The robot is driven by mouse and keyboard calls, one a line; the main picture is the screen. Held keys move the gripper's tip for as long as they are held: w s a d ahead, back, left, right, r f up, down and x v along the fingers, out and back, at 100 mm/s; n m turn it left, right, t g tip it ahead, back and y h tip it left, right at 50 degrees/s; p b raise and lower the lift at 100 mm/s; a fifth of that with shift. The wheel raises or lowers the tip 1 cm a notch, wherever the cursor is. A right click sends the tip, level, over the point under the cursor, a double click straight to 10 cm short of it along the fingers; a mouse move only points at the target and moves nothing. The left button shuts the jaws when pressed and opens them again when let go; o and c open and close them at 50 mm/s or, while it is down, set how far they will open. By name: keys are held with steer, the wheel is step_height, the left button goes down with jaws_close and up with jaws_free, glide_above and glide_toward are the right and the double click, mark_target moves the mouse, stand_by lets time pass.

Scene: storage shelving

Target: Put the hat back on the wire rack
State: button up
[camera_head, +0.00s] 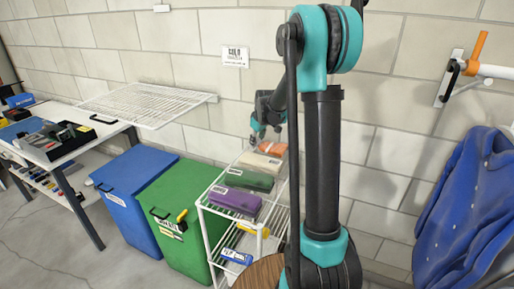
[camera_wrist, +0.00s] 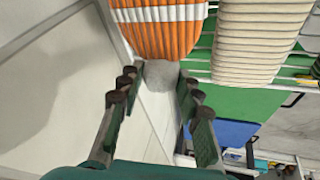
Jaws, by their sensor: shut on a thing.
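The hat (camera_wrist: 157,35) is an orange ribbed knit cap with white bands and a grey pompom, at the top of the wrist view. In the head view the hat (camera_head: 272,148) is a small orange shape at the far end of the wire rack (camera_head: 205,222). My gripper (camera_wrist: 158,85) has its fingers on either side of the pompom and is shut on it. In the head view my gripper (camera_head: 265,132) is just above the hat, close to the wall. I cannot tell whether the hat touches the rack's top shelf.
Beige, green (camera_head: 250,180) and purple (camera_head: 235,201) folded items lie along the rack's top shelf. A green bin (camera_head: 168,218) and a blue bin (camera_head: 135,190) stand left of it. A white wire wall shelf (camera_head: 150,102) is behind the bins. A blue coat (camera_head: 465,215) hangs at right.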

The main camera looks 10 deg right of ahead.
steer(key=shift+f, duration=1.95)
steer(key=o, duration=1.2)
steer(key=shift+c, duration=0.2)
steer(key=shift+r, duration=0.1)
steer(key=v, duration=1.2)
